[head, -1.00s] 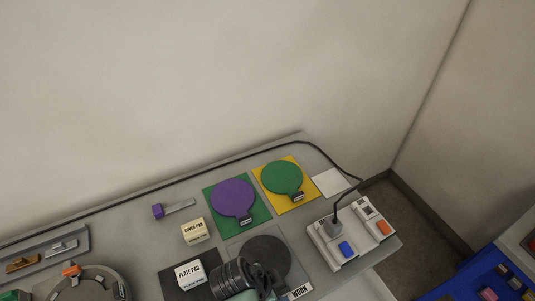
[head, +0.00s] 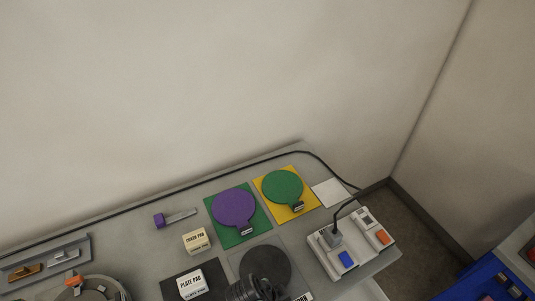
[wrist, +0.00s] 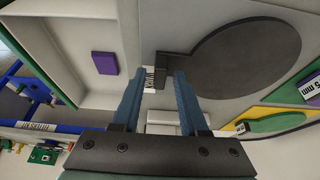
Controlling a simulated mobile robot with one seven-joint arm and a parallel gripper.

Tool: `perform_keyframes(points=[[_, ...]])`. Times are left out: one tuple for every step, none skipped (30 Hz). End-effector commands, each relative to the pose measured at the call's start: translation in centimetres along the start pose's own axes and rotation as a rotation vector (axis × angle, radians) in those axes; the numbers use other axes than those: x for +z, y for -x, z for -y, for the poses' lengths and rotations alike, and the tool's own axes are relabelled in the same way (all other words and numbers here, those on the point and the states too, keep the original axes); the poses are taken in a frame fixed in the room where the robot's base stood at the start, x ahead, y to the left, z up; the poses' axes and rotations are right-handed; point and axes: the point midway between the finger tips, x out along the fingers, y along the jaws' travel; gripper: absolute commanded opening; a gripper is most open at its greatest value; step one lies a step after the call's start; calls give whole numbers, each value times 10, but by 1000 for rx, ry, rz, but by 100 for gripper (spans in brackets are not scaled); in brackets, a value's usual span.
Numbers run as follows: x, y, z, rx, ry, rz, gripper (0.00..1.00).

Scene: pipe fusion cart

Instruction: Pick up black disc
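The black disc (head: 265,262) lies flat on a grey square mat near the front of the table, partly hidden by my arm in the head view. In the wrist view the black disc (wrist: 245,58) fills the upper right, with its dark tab (wrist: 176,62) pointing left. A white label reading WORN (wrist: 150,76) is beside the tab. My gripper (wrist: 159,73) is open, its two blue fingers apart with their tips near the tab and label. I cannot tell their height above it. In the head view the fingers are hidden.
A purple disc (head: 234,206) on green and a green disc (head: 283,187) on yellow lie behind. The plate pad (head: 192,285) and cover pad (head: 197,240) stand to the left. A switch box (head: 350,244) with a cable stands right. Blank wall rises behind.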

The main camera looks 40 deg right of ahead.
Motion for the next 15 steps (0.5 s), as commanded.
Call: perform_keyframes(points=[[0,0,0,0,0,0,32],[0,0,0,0,0,0,27],[0,0,0,0,0,0,20],[0,0,0,0,0,0,14],[0,0,0,0,0,0,9],[0,0,0,0,0,0,2],[0,0,0,0,0,0,0],[0,0,0,0,0,0,0],[0,0,0,0,0,0,0],[0,0,0,0,0,0,0],[0,0,0,0,0,0,0],[0,0,0,0,0,0,0],[0,0,0,0,0,0,0],[0,0,0,0,0,0,0],[0,0,0,0,0,0,0]])
